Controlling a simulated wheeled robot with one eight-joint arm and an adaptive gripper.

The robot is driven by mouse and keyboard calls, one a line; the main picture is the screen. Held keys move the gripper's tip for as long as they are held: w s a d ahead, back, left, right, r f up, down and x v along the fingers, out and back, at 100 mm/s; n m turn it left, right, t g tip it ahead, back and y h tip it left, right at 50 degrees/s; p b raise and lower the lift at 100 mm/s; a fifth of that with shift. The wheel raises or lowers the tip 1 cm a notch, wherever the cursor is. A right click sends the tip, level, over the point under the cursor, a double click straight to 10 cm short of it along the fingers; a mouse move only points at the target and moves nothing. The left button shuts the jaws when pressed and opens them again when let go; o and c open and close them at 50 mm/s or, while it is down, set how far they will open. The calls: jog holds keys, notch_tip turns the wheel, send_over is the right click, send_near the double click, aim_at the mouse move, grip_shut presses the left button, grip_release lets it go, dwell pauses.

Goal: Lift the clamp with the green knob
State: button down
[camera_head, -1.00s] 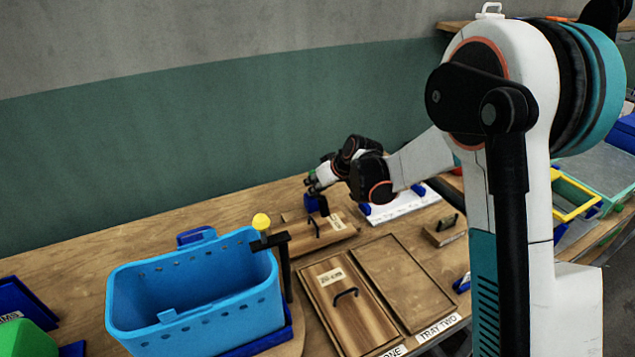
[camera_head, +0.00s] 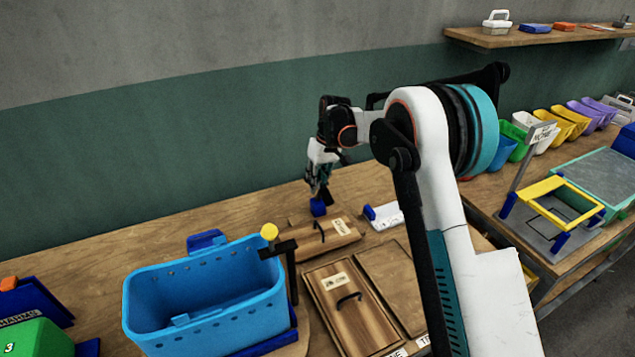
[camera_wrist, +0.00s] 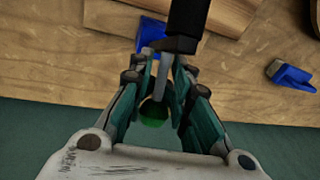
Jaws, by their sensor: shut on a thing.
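My gripper (camera_head: 319,187) points down at the back of the table, near the wall. In the wrist view my gripper (camera_wrist: 160,82) is shut around the clamp's grey spindle, and the green knob (camera_wrist: 153,115) shows between the fingers. The clamp's black arm (camera_wrist: 188,22) extends away from the fingers. A blue part (camera_wrist: 151,34) shows beside it; a blue part (camera_head: 318,208) also shows just below my gripper in the head view. The fingers hide much of the clamp there. I cannot tell whether it touches the table.
A second clamp with a yellow knob (camera_head: 269,231) stands by the blue basket (camera_head: 205,322). A handled wooden lid (camera_head: 340,227) lies close in front of my gripper. A white blue-ended item (camera_head: 388,215) lies right.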

dwell(0.4)
jog(key=c, duration=1.7)
grip_release()
jog(key=shift+a, duration=0.1)
notch_tip(320, 180, up, 12)
jog(key=d, duration=0.2)
jog(key=shift+d+f, duration=0.15)
jog(key=shift+d, duration=0.05)
jog(key=shift+w, duration=0.1)
